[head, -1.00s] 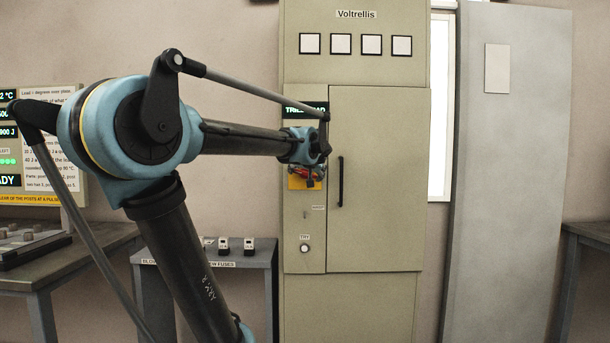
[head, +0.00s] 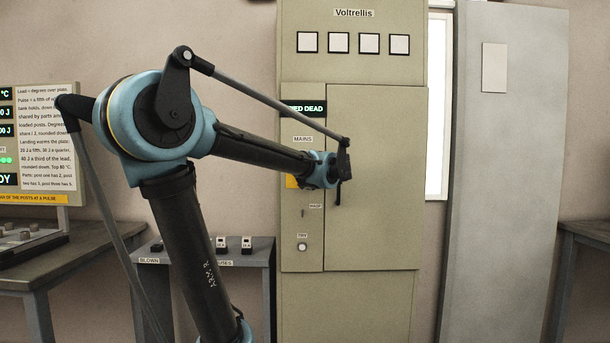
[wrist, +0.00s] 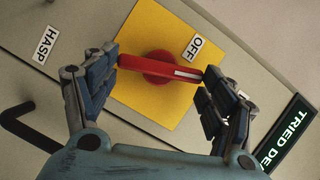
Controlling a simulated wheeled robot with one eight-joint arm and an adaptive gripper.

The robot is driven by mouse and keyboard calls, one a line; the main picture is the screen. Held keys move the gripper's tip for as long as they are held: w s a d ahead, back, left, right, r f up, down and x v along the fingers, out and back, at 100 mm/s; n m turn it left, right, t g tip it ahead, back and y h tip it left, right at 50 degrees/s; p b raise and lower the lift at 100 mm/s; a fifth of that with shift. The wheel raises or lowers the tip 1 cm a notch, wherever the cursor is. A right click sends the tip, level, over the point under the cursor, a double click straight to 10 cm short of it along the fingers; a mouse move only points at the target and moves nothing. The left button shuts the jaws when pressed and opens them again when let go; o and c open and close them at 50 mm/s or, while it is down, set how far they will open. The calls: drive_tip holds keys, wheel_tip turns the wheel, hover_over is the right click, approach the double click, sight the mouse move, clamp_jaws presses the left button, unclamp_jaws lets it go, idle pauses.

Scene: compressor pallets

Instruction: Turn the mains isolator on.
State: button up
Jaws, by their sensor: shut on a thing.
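The mains isolator is a red bar handle (wrist: 160,68) with a white stripe on its right half, on a yellow plate (wrist: 140,27) in the wrist view. An OFF label (wrist: 195,47) sits just above the striped end. My gripper (wrist: 161,69) is shut on the handle, with a finger at each end of the bar. In the head view my gripper (head: 325,170) is at the cabinet's left panel and hides the handle. Only a sliver of the yellow plate (head: 291,181) shows beside it, under the MAINS label (head: 303,139).
The tall Voltrellis cabinet (head: 370,230) has a lit display (head: 305,108) ending in DEAD. A HASP label (wrist: 46,46) and a dark bar handle (wrist: 28,128) show in the wrist view. A fuse table (head: 255,262) stands left of the cabinet, and a grey cabinet (head: 500,180) stands right.

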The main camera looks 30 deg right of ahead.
drive_tip(key=shift+s+f+m+t, duration=0.1)
drive_tip(key=shift+f+m+t, duration=0.2)
drive_tip(key=shift+m, duration=0.55)
drive_tip(key=shift+s+f+m+t, duration=0.1)
drive_tip(key=shift+m+t, duration=0.3)
drive_tip(key=shift+m, duration=0.45)
drive_tip(key=o, duration=1)
drive_tip(key=shift+o, duration=0.2)
drive_tip(key=shift+w, duration=0.1)
drive_tip(key=s+a, duration=0.1)
drive_tip(key=s, duration=1)
drive_tip(key=shift+s+a, duration=0.4)
